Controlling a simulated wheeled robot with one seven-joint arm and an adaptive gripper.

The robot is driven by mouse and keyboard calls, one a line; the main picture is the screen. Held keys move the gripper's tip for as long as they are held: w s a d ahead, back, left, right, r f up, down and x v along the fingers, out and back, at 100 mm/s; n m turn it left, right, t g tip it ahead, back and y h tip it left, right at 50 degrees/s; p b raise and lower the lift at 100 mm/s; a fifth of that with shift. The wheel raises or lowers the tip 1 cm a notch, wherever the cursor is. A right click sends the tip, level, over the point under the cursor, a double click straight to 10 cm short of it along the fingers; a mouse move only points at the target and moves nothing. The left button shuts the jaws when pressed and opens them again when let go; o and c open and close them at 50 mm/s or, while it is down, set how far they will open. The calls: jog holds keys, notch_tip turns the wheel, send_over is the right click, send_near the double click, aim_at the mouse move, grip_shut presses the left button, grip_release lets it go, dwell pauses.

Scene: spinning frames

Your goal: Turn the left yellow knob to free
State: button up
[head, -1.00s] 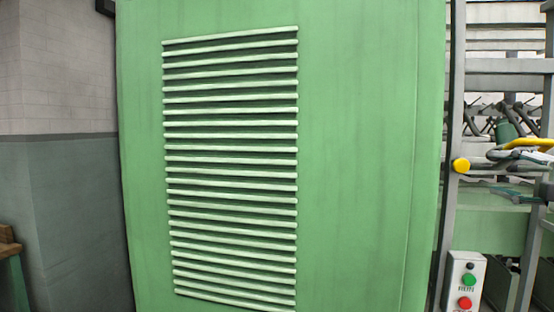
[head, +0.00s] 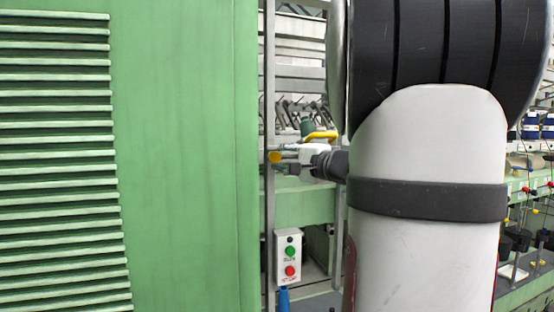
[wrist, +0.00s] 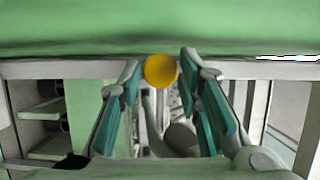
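The yellow knob (head: 274,157) is on a grey upright post just right of the green cabinet in the head view. In the wrist view the round yellow knob (wrist: 160,71) lies between the tips of my two teal fingers. My gripper (wrist: 162,62) is open, with a finger on either side of the knob and a small gap visible at each side. In the head view my gripper (head: 288,155) reaches in from the right and its tips are close to the knob. Contact cannot be told. Only one yellow knob is clearly seen.
The green cabinet (head: 190,150) with louvres fills the left. Below the knob is a switch box (head: 287,257) with a green and a red button. A curved yellow part (head: 320,135) and a machine frame are behind. My arm hides much of the right side.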

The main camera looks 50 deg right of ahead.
grip_shut()
